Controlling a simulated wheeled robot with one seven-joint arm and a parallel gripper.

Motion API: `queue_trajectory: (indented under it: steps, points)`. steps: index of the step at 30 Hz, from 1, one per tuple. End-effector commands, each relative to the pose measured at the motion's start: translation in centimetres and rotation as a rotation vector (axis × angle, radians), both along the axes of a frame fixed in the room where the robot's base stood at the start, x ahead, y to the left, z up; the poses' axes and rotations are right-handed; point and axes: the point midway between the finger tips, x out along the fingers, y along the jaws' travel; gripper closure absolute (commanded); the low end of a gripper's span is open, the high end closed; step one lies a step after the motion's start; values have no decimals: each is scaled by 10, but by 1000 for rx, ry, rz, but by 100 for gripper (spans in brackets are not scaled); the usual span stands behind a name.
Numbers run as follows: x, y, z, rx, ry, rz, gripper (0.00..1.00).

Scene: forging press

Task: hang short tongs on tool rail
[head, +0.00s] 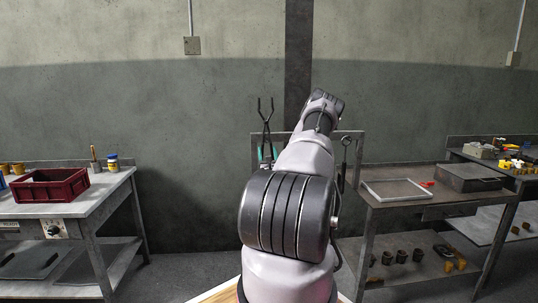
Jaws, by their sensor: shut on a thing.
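A dark pair of tongs (266,122) stands upright left of my arm, its two prongs spread at the top and rising above the rail. Its lower part is near a teal piece, partly hidden by my arm. The tool rail (350,132) is a grey frame with a horizontal top bar; my arm covers its middle. My arm reaches forward, and its far end is above the rail in the picture. My gripper is hidden behind the arm, so I cannot see its jaws or whether they hold the tongs.
Another dark tool (344,156) hangs at the rail's right end. A workbench (75,208) with a red crate (48,189) stands left. A grey table (385,203) with a shallow tray (398,190) stands right, with several dark cups below. Floor between left bench and rail is clear.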

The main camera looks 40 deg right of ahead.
Motion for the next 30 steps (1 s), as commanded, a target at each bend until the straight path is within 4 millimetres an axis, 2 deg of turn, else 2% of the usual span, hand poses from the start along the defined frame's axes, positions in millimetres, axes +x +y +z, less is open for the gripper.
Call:
queue_trajectory:
  steps: [1,3,9,24,25,26,27,30]
  points:
    - [0,0,-12,3,4,0,50]
    - [1,0,-21,2,3,0,50]
    - [1,-1,-35,2,3,0,50]
    - [1,-1,-36,1,2,0,50]
    - [1,-1,-36,1,2,0,18]
    - [1,-1,-36,1,2,0,7]
    - [1,-1,-36,1,2,0,0]
    - [1,-1,-37,2,3,0,0]
